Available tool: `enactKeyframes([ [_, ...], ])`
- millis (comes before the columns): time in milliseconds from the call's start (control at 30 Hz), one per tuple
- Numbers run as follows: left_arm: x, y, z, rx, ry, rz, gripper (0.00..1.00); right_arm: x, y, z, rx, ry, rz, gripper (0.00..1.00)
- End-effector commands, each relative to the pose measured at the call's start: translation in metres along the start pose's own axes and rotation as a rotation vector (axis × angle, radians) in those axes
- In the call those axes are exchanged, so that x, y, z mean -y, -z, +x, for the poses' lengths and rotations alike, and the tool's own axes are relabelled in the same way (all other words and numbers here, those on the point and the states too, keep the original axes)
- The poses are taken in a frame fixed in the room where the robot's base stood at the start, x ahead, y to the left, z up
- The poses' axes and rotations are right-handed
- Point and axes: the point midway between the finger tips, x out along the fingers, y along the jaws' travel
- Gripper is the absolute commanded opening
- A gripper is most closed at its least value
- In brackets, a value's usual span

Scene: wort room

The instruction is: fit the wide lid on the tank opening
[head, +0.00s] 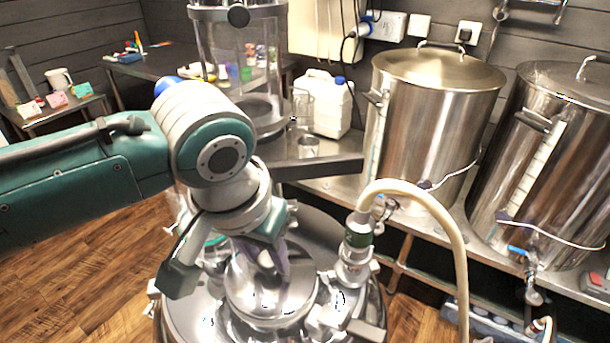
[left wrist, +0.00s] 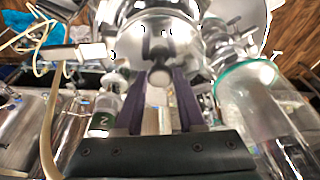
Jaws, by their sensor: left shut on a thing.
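My left gripper (head: 272,268) points down over the steel tank (head: 182,318), near the middle of its top. It is shut on the handle of the wide lid (head: 262,308), a shiny domed steel disc. In the left wrist view the dark fingers of my left gripper (left wrist: 160,88) close around the handle, with the lid (left wrist: 188,42) beyond them. The lid lies at or close above the tank top; I cannot tell whether it touches. The tank opening is hidden by the lid and my arm. My right gripper is not in view.
A green-banded fitting (head: 358,232) with a pale hose (head: 447,225) stands on the tank's right side. A clear cylinder with a teal ring (left wrist: 245,77) rises close beside the lid. Two steel kettles (head: 430,115) stand behind right. A white jug (head: 325,108) stands on the back table.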

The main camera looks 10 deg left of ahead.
Motion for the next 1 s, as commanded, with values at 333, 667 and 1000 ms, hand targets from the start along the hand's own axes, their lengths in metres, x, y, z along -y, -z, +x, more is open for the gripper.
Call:
enactKeyframes([
  [333,0.0,-0.001,0.006,-0.002,-0.001,0.0,0.0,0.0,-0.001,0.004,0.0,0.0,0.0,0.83],
  [667,0.0,-0.002,0.01,-0.002,-0.001,0.0,0.45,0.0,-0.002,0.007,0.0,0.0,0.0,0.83],
  [1000,0.0,-0.003,0.008,0.001,0.0,0.0,0.51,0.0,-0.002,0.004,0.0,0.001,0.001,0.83],
])
